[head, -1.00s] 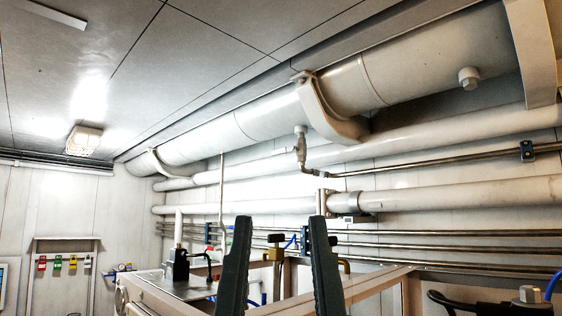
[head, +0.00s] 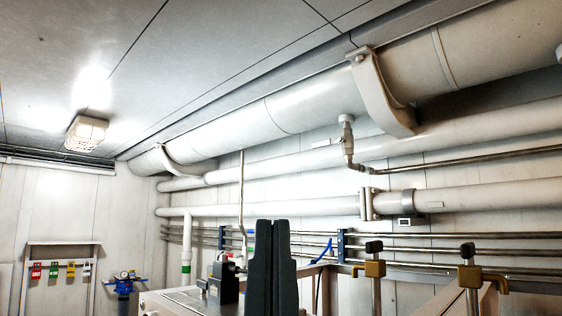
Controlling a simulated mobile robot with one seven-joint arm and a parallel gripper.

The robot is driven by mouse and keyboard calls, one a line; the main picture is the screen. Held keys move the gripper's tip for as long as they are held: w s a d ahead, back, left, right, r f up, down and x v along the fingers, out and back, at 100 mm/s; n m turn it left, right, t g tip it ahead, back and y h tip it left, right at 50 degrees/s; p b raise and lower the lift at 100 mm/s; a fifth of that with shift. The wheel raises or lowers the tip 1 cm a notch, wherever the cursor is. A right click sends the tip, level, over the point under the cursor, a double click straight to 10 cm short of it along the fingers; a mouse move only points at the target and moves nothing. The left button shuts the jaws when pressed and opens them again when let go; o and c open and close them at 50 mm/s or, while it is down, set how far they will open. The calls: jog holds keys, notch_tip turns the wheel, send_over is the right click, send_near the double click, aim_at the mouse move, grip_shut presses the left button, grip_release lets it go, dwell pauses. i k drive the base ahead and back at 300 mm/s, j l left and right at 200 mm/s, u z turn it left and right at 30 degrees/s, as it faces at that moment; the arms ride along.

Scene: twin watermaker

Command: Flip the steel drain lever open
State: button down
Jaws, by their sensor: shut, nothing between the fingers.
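A small steel drain valve (head: 347,140) hangs under the large white overhead pipe, right of centre in the head view. A short steel lever (head: 324,144) appears to stick out from it to the left, roughly level; it is small and its exact setting is hard to read. My gripper (head: 272,223) points up at the bottom centre, its two dark fingers shut together and empty. In the picture it is below and left of the valve, and nothing touches the lever.
The large pipe (head: 295,105) runs along the wall under the ceiling, with clamps around it. Thinner pipes run below. Brass-coloured taps (head: 374,268) stand at lower right. A caged lamp (head: 87,134) is at left. Coloured tags (head: 53,270) hang on the far wall.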

aim_at(327, 142)
jog(key=i+j, duration=0.3)
jog(key=j, duration=0.15)
jog(key=i+j, duration=0.25)
jog(key=j, duration=0.2)
jog(key=i+j, duration=0.3)
jog(key=j, duration=0.15)
jog(key=i+j, duration=0.3)
jog(key=j, duration=0.15)
jog(key=i+j, duration=0.25)
jog(key=j, duration=0.2)
jog(key=i+j, duration=0.3)
jog(key=j, duration=0.15)
jog(key=i+j, duration=0.3)
jog(key=j, duration=0.15)
jog(key=z, duration=1.75)
